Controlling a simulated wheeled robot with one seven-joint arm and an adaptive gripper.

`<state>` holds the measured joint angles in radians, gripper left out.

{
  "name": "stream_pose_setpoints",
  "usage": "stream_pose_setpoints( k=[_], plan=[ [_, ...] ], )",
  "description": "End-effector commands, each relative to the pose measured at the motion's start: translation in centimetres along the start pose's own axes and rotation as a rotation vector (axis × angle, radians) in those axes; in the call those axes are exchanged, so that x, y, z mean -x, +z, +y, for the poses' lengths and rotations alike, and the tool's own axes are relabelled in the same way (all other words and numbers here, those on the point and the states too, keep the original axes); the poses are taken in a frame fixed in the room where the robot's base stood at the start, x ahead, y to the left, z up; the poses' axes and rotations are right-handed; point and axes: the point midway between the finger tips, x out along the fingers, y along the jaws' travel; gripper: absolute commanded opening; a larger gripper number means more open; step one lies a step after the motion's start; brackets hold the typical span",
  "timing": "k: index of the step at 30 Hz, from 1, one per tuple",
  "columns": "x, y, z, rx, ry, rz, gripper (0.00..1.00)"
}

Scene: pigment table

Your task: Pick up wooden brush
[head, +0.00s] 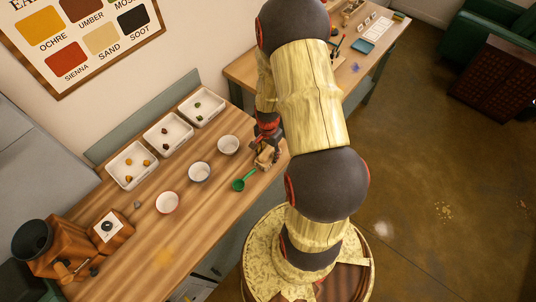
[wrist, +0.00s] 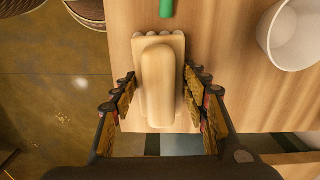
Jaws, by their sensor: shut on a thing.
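The wooden brush (head: 266,158) is at the right end of the near table, by its edge, partly hidden by my gripper (head: 268,135) in the head view. In the wrist view the pale wooden brush (wrist: 158,85) lies lengthwise between the two fingers of my gripper (wrist: 160,100), its rounded grip on top of a wider block. My gripper is shut on the brush, one finger on each side. I cannot tell whether the brush touches the tabletop or is slightly above it.
A green scoop (head: 244,181) lies just left of the brush. White bowls (head: 229,145) and trays with pigment lumps (head: 168,134) stand farther left on the table (head: 150,225). A wooden grinder (head: 60,245) is at the lower left. A second table (head: 240,70) stands behind.

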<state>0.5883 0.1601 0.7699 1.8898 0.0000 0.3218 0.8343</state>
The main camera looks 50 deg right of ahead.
Motion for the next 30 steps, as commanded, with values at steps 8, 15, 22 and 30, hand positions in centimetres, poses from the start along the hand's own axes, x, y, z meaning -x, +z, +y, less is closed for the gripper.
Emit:
stream_pose_setpoints(
  k=[8, 15, 22, 30],
  plan=[
    [0.0, 0.0, 0.0, 0.000, 0.000, 0.000, 0.21],
    [0.0, 0.0, 0.0, 0.000, 0.000, 0.000, 0.17],
    [0.7, -0.1, -0.1, 0.000, -0.002, 0.001, 0.17],
    [4.3, 0.8, 0.2, 0.002, -0.002, 0.002, 0.17]
  ],
)
